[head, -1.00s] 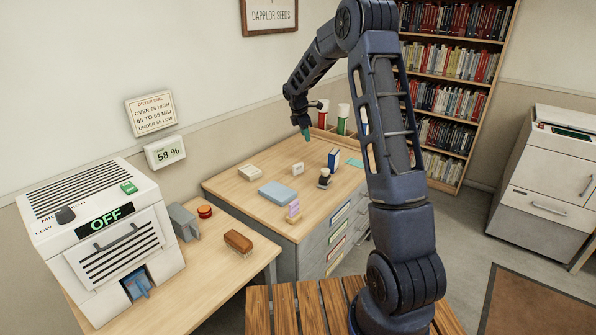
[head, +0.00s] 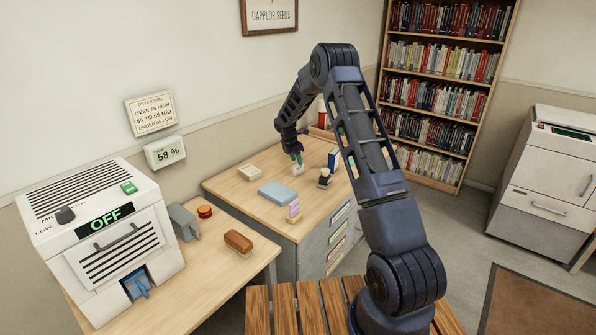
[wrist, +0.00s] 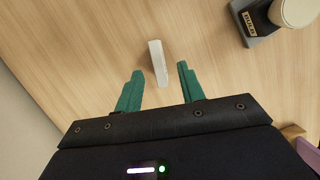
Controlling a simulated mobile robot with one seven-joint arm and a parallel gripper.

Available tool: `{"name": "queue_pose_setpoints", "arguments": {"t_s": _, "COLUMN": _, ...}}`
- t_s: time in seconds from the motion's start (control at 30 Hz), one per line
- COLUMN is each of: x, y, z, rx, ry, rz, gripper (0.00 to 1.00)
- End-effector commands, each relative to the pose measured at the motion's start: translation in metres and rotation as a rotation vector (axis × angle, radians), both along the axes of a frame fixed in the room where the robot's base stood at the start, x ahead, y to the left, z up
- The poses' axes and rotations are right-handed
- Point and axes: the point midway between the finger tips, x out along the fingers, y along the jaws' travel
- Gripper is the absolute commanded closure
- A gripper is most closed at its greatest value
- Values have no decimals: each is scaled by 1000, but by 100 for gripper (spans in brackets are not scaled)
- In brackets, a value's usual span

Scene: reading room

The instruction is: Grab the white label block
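The white label block (head: 298,170) stands on the wooden desk top, right of the blue pad. In the wrist view the block (wrist: 158,62) shows as a narrow pale bar at upper centre. My gripper (head: 297,157) is just above it in the head view. In the wrist view its two teal fingers (wrist: 160,69) are apart, with the block in line with the gap between them. A clear space shows on each side, and neither finger visibly touches it. The exact height of the fingertips over the block is hard to tell.
Wood left of the block is clear.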

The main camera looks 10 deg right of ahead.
Motion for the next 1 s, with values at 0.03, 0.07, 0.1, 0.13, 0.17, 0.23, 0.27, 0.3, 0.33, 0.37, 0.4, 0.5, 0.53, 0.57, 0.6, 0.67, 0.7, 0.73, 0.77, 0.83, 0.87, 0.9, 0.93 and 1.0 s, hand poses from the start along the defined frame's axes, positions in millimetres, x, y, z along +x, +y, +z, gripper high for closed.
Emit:
{"name": "queue_pose_setpoints", "arguments": {"t_s": 0.03, "x": 1, "y": -1, "z": -6, "rx": -1, "ry": 1, "rz": 0, "gripper": 61}}
{"name": "queue_pose_setpoints", "arguments": {"t_s": 0.07, "x": 1, "y": -2, "z": -8, "rx": -1, "ry": 1, "rz": 0, "gripper": 61}}
{"name": "queue_pose_setpoints", "arguments": {"t_s": 0.1, "x": 1, "y": -2, "z": -10, "rx": 0, "ry": 0, "rz": 0, "gripper": 61}}
{"name": "queue_pose_setpoints", "arguments": {"t_s": 0.13, "x": 2, "y": -3, "z": -11, "rx": 0, "ry": 0, "rz": 0, "gripper": 61}}
{"name": "queue_pose_setpoints", "arguments": {"t_s": 0.17, "x": 2, "y": -3, "z": -12, "rx": 0, "ry": 0, "rz": 0, "gripper": 61}}
{"name": "queue_pose_setpoints", "arguments": {"t_s": 0.23, "x": 3, "y": -4, "z": -16, "rx": -1, "ry": 1, "rz": 0, "gripper": 61}}
{"name": "queue_pose_setpoints", "arguments": {"t_s": 0.27, "x": 3, "y": -4, "z": -19, "rx": -1, "ry": 1, "rz": 0, "gripper": 61}}
{"name": "queue_pose_setpoints", "arguments": {"t_s": 0.3, "x": 4, "y": -5, "z": -23, "rx": -1, "ry": 1, "rz": 0, "gripper": 61}}
{"name": "queue_pose_setpoints", "arguments": {"t_s": 0.33, "x": 5, "y": -6, "z": -26, "rx": -1, "ry": 1, "rz": 0, "gripper": 61}}
{"name": "queue_pose_setpoints", "arguments": {"t_s": 0.37, "x": 6, "y": -7, "z": -30, "rx": -1, "ry": 2, "rz": -1, "gripper": 61}}
{"name": "queue_pose_setpoints", "arguments": {"t_s": 0.4, "x": 7, "y": -8, "z": -35, "rx": -1, "ry": 2, "rz": -1, "gripper": 61}}
{"name": "queue_pose_setpoints", "arguments": {"t_s": 0.5, "x": 10, "y": -11, "z": -49, "rx": -1, "ry": 2, "rz": -1, "gripper": 61}}
{"name": "queue_pose_setpoints", "arguments": {"t_s": 0.53, "x": 10, "y": -12, "z": -52, "rx": -1, "ry": 1, "rz": 0, "gripper": 61}}
{"name": "queue_pose_setpoints", "arguments": {"t_s": 0.57, "x": 11, "y": -13, "z": -55, "rx": 0, "ry": 0, "rz": -1, "gripper": 61}}
{"name": "queue_pose_setpoints", "arguments": {"t_s": 0.6, "x": 12, "y": -14, "z": -58, "rx": 0, "ry": 0, "rz": -1, "gripper": 61}}
{"name": "queue_pose_setpoints", "arguments": {"t_s": 0.67, "x": 12, "y": -15, "z": -60, "rx": 0, "ry": 0, "rz": -1, "gripper": 61}}
{"name": "queue_pose_setpoints", "arguments": {"t_s": 0.7, "x": 12, "y": -15, "z": -60, "rx": 0, "ry": 0, "rz": -1, "gripper": 61}}
{"name": "queue_pose_setpoints", "arguments": {"t_s": 0.73, "x": 12, "y": -15, "z": -60, "rx": 0, "ry": 0, "rz": -1, "gripper": 61}}
{"name": "queue_pose_setpoints", "arguments": {"t_s": 0.77, "x": 12, "y": -15, "z": -60, "rx": 0, "ry": 0, "rz": -1, "gripper": 61}}
{"name": "queue_pose_setpoints", "arguments": {"t_s": 0.83, "x": 12, "y": -15, "z": -60, "rx": 0, "ry": 0, "rz": -1, "gripper": 61}}
{"name": "queue_pose_setpoints", "arguments": {"t_s": 0.87, "x": 12, "y": -15, "z": -60, "rx": 0, "ry": 0, "rz": -1, "gripper": 63}}
{"name": "queue_pose_setpoints", "arguments": {"t_s": 0.9, "x": 12, "y": -15, "z": -60, "rx": 0, "ry": 0, "rz": -1, "gripper": 71}}
{"name": "queue_pose_setpoints", "arguments": {"t_s": 0.93, "x": 12, "y": -15, "z": -60, "rx": 0, "ry": 0, "rz": -1, "gripper": 77}}
{"name": "queue_pose_setpoints", "arguments": {"t_s": 1.0, "x": 12, "y": -15, "z": -60, "rx": 0, "ry": 0, "rz": -1, "gripper": 90}}
